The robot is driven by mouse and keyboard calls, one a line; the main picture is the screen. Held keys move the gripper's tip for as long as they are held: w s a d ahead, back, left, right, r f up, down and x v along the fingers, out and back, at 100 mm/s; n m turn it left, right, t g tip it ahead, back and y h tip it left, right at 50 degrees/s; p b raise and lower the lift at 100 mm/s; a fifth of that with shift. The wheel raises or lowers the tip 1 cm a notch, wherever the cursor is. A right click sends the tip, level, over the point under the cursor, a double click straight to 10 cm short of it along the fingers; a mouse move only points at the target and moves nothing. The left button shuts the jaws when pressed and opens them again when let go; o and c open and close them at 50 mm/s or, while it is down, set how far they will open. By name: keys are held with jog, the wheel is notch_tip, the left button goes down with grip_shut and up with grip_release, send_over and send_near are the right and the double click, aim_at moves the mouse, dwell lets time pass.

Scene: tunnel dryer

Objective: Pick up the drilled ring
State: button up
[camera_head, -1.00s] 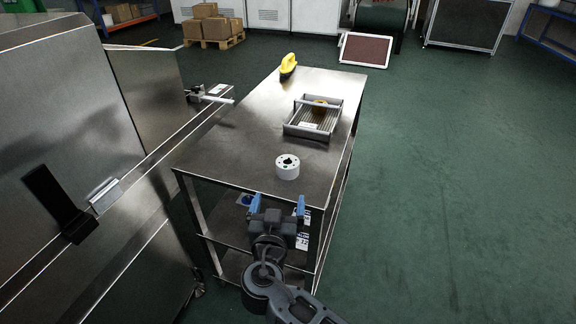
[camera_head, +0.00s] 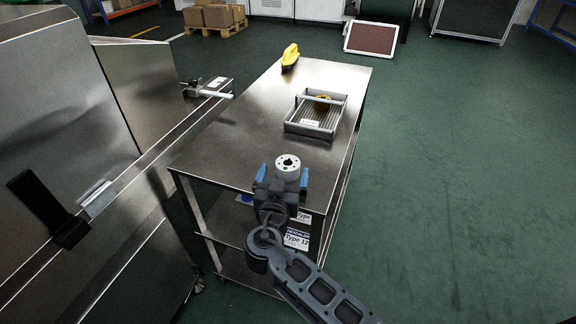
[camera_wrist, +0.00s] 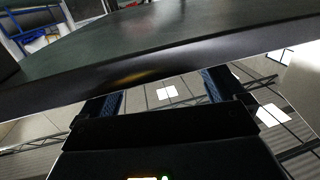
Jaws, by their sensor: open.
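The drilled ring (camera_head: 288,168) is a short white cylinder with a dark centre hole and small holes in its top face. It stands on the near end of the steel table (camera_head: 235,140). My gripper (camera_head: 282,177) is at the table's near edge, with its blue fingers apart. In the head view the fingers appear on the left and right of the ring's near part; I cannot tell whether they touch it. The wrist view shows the spread fingers (camera_wrist: 163,92) under a broad dark band, and I cannot make out the ring there.
A grey wire-bottomed tray (camera_head: 301,129) with an orange-yellow item lies farther back on the table. A yellow-handled tool (camera_head: 290,58) stands at the far left corner. A large steel machine (camera_head: 70,120) is on the left. The floor to the right is open.

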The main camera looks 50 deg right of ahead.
aim_at(288, 162)
jog(key=p+x, duration=0.1)
jog(key=x, duration=0.2)
jog(key=shift+d+r, duration=0.15)
jog(key=shift+d, duration=0.25)
jog(key=shift+w+d, duration=0.2)
jog(key=shift+d, duration=0.1)
jog(key=c, duration=1.3)
